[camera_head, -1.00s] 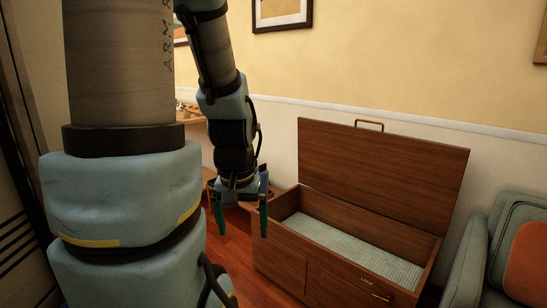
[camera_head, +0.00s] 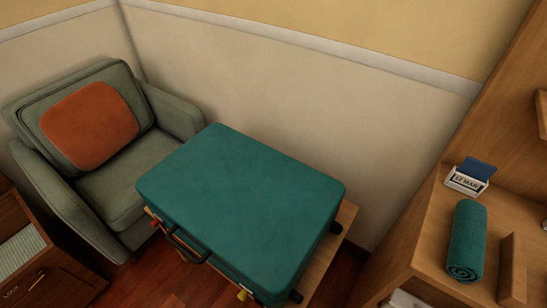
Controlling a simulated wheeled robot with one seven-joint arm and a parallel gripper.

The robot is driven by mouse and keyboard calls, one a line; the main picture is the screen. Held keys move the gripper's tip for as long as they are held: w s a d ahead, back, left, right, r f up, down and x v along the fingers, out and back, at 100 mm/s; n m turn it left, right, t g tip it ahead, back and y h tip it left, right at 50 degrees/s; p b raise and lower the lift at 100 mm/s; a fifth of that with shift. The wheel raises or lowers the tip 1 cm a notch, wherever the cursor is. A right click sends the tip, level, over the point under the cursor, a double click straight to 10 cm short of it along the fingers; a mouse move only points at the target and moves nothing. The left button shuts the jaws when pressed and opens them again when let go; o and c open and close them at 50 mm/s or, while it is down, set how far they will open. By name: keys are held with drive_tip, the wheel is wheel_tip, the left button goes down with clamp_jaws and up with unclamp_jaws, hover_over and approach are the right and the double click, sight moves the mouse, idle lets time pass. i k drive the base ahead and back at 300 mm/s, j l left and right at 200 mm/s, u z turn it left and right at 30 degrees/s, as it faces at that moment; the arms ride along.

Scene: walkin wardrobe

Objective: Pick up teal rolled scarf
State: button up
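The teal rolled scarf (camera_head: 467,240) lies on a wooden shelf (camera_head: 420,255) at the right of the head view. It is a knitted roll, its spiral end facing the front edge. Nothing is touching it from above. My gripper and arm are not in this view now.
A teal suitcase (camera_head: 240,205) rests on a low wooden stand. A green armchair (camera_head: 115,190) with an orange cushion (camera_head: 90,125) is at the left.

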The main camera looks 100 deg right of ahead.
sight(466, 258)
drive_tip(key=z, duration=0.4)
drive_tip(key=j+z, duration=0.1)
drive_tip(key=z, duration=0.75)
drive_tip(key=k+z, duration=0.1)
drive_tip(key=z, duration=0.3)
drive_tip(key=k+j+z, duration=0.1)
drive_tip(key=k+j, duration=0.3)
drive_tip(key=k, duration=0.15)
drive_tip(key=k+j, duration=0.3)
drive_tip(key=k, duration=0.25)
drive_tip(key=j+z, duration=0.05)
